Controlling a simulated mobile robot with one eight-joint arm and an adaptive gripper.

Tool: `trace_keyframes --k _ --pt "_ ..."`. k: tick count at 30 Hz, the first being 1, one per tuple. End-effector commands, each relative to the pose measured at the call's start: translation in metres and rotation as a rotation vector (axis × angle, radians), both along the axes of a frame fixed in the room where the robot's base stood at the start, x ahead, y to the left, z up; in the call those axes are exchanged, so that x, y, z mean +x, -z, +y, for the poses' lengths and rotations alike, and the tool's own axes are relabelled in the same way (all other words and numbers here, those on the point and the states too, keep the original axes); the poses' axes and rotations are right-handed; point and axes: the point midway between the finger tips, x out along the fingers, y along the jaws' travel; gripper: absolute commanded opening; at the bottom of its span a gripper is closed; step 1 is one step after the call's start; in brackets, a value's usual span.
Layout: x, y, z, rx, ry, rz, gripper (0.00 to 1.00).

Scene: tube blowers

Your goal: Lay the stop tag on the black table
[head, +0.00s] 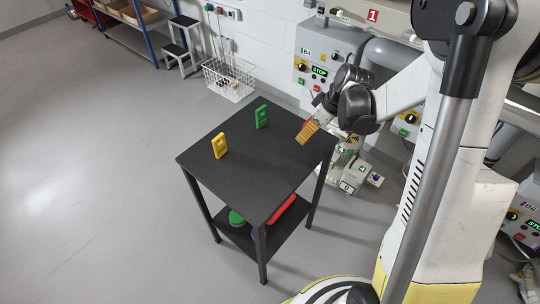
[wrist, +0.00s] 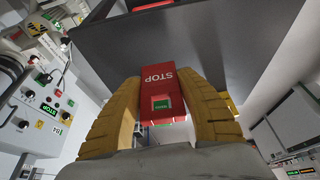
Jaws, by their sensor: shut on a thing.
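My gripper (head: 308,132) has yellow ribbed fingers and is near the back right corner of the black table (head: 255,170). In the wrist view the fingers are shut on the red stop tag (wrist: 156,82), which has white STOP lettering and a small green label. The tag is hard to make out in the head view, hidden by the fingers. The dark table (wrist: 215,40) fills the top of the wrist view, beyond the tag. I cannot tell how high the tag is held above it.
A yellow tag (head: 219,146) and a green tag (head: 262,116) stand upright on the tabletop's left and back parts. The middle and front are clear. A green thing (head: 236,217) and a red thing (head: 281,209) are on the lower shelf. Wall control boxes (head: 318,62) are behind.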

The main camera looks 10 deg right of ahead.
Motion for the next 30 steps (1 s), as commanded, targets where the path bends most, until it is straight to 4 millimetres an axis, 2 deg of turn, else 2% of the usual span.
trace_keyframes --k 1,3,6,10,15,22,30 --pt "-0.001 0.013 0.015 -0.001 -0.007 0.0 0.23" --pt "-0.002 0.023 0.033 0.0 -0.006 -0.001 0.23" --pt "-0.004 0.036 0.054 0.0 -0.005 0.0 0.23" --pt "-0.006 0.044 0.071 -0.001 -0.003 -0.001 0.23" --pt "-0.006 0.052 0.076 -0.001 0.0 -0.001 0.23" --pt "-0.006 0.086 0.076 -0.001 0.0 -0.001 0.23" --pt "-0.006 0.086 0.076 0.0 0.0 0.0 0.23"
